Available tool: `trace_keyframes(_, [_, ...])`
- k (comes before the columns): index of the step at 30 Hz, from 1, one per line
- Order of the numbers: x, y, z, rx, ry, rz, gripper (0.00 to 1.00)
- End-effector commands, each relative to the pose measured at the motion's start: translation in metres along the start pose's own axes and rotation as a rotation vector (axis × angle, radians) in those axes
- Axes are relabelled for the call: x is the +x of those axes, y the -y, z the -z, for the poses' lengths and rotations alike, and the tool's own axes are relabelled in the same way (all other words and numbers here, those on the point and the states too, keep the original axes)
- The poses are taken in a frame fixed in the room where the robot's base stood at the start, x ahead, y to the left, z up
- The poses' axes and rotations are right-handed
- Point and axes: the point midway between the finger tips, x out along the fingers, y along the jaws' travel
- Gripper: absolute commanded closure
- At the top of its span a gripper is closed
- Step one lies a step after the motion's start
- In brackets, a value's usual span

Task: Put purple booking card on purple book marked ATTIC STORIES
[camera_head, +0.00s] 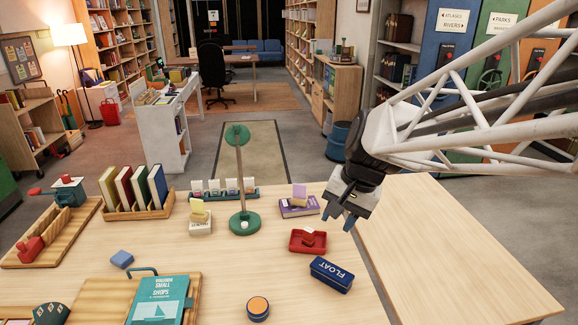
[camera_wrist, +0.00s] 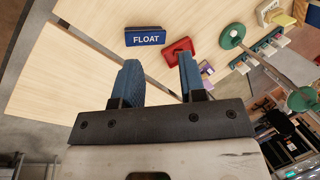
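The purple book (camera_head: 297,210) lies flat on the table, right of the green lamp-like stand; its cover writing is too small to read. A small upright card with a purple face (camera_head: 299,190) stands on top of it and seems to be the purple booking card.
A red tray (camera_head: 294,246) and a blue FLOAT box (camera_head: 331,274) lie in front of the book. The green stand (camera_head: 243,221) rises left of it. The right side table (camera_head: 455,250) is bare.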

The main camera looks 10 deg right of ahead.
Motion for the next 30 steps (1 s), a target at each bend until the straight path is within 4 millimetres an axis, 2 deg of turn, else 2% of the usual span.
trace_keyframes(1, [-0.003,-0.006,-0.013,-0.041,-0.017,-0.017,0.62])
trace_keyframes(6, [-0.009,-0.029,-0.049,-0.183,-0.071,-0.082,0.62])
trace_keyframes(15, [-0.012,-0.069,-0.101,-0.41,-0.152,-0.194,0.62])
trace_keyframes(21, [-0.012,-0.083,-0.117,-0.491,-0.18,-0.237,0.62])
trace_keyframes(30, [-0.011,-0.086,-0.12,-0.507,-0.184,-0.246,0.62])
